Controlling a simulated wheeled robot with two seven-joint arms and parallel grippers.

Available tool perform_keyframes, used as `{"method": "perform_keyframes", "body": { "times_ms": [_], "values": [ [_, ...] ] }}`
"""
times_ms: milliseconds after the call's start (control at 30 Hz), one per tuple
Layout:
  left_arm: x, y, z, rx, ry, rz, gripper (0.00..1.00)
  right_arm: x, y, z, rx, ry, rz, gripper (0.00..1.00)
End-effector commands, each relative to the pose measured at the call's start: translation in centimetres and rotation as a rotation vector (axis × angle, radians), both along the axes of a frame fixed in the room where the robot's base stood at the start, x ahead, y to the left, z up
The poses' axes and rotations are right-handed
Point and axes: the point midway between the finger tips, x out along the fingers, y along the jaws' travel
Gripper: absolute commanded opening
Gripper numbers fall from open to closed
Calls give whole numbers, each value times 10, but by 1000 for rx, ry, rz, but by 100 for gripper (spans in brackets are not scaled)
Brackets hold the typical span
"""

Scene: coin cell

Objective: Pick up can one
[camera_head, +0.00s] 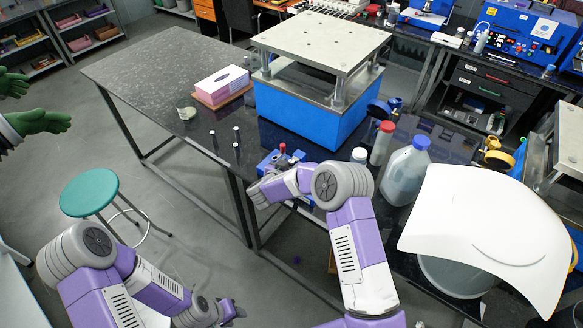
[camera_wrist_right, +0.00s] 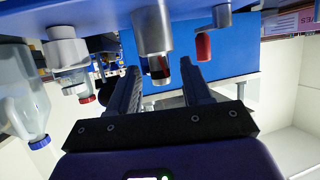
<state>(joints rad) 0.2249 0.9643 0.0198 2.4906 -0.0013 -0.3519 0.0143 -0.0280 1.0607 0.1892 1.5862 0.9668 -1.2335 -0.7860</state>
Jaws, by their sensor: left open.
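Several small dark cylinders with pale ends stand on the black table (camera_head: 150,75): one at the back (camera_head: 237,129), one at the left (camera_head: 213,137) and one in front (camera_head: 237,149). I cannot tell which one is can one. My right gripper (camera_wrist_right: 162,80) has its fingers apart, with a silver metal cylinder (camera_wrist_right: 152,30) of the blue device beyond and between them; I see no grip on it. In the head view, my right wrist covers part of that blue device (camera_head: 268,160). My left gripper (camera_head: 236,312) is low at the bottom, away from the table, and open.
A pink tissue box (camera_head: 222,84) and a small glass dish (camera_head: 187,110) are behind the cylinders. A large blue press (camera_head: 300,105) with a metal top stands further right. Bottles (camera_head: 405,170) stand right of my right arm. A green stool (camera_head: 89,192) is on the floor.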

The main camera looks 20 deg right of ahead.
Motion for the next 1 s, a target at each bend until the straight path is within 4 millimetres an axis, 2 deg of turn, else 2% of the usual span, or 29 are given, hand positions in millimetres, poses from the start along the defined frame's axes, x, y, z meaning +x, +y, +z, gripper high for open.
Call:
{"method": "perform_keyframes", "body": {
  "times_ms": [33, 300, 567, 667, 1000],
  "values": [
    [0, 0, 0, 0, 0, 0, 43, 0, 0, 0, 0, 0, 0, 41],
    [0, 0, 0, 0, 0, 0, 43, 0, 0, 0, 0, 0, 0, 0],
    [0, 0, 0, 0, 0, 0, 43, 0, 0, 1, 0, -1, 0, 0],
    [0, 0, 0, 0, 0, 0, 43, 0, 0, 8, -1, -3, 1, 0],
    [0, 0, 4, 0, 0, 0, 43, 0, 0, 72, 1, -6, -1, 0]
  ]
}}
